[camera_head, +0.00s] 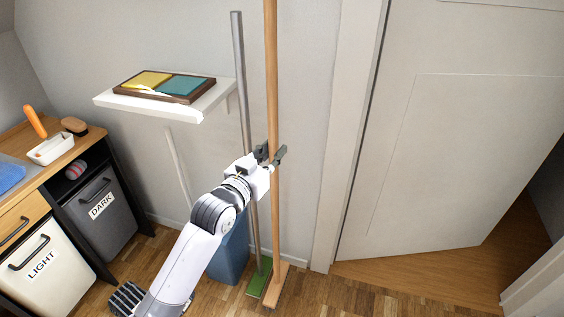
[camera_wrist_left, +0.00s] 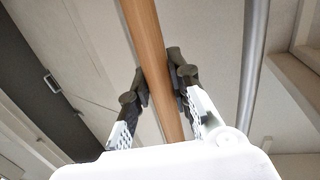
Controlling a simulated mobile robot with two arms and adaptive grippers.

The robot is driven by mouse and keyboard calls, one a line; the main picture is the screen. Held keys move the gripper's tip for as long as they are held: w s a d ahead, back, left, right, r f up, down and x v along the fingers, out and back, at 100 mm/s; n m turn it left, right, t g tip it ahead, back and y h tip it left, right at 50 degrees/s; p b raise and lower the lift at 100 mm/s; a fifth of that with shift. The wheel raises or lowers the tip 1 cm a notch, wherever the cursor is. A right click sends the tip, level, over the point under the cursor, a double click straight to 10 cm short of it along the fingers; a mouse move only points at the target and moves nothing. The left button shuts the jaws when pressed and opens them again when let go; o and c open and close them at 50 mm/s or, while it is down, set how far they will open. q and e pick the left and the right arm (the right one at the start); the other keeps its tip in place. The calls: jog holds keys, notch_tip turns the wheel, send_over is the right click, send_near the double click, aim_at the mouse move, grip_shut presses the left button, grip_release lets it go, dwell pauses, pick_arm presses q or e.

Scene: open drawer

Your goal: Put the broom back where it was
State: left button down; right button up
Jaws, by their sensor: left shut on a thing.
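The broom (camera_head: 272,85) has a long wooden handle and stands close to upright, with its wooden head (camera_head: 277,284) at the floor by the wall. Whether the head touches the floor I cannot tell for sure. My left gripper (camera_head: 271,156) is shut on the broom handle at about mid-height. In the left wrist view the handle (camera_wrist_left: 147,42) runs between the two dark fingers of my left gripper (camera_wrist_left: 160,90). My right gripper is not in view.
A grey metal pole (camera_head: 240,75) with a green head (camera_head: 259,280) stands just left of the broom. A blue bin (camera_head: 230,255) is behind my arm. A white shelf (camera_head: 205,108) holds a tray. Labelled laundry bins (camera_head: 45,280) stand left; a door (camera_head: 455,150) is right.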

pick_arm(q)
jog(key=w+a+b+x, duration=0.1)
jog(key=x, duration=0.5)
notch_tip(320, 180, down, 7)
jog(key=b, duration=0.2)
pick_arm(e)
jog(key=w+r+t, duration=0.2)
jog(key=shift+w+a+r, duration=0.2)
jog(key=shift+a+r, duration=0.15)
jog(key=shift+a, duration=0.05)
pick_arm(q)
jog(key=shift+d+b, duration=0.1)
jog(key=shift+b, duration=0.2)
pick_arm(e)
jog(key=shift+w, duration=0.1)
pick_arm(q)
jog(key=c, duration=1.5)
grip_release()
jog(key=shift+f, duration=0.1)
jog(key=shift+o, duration=0.2)
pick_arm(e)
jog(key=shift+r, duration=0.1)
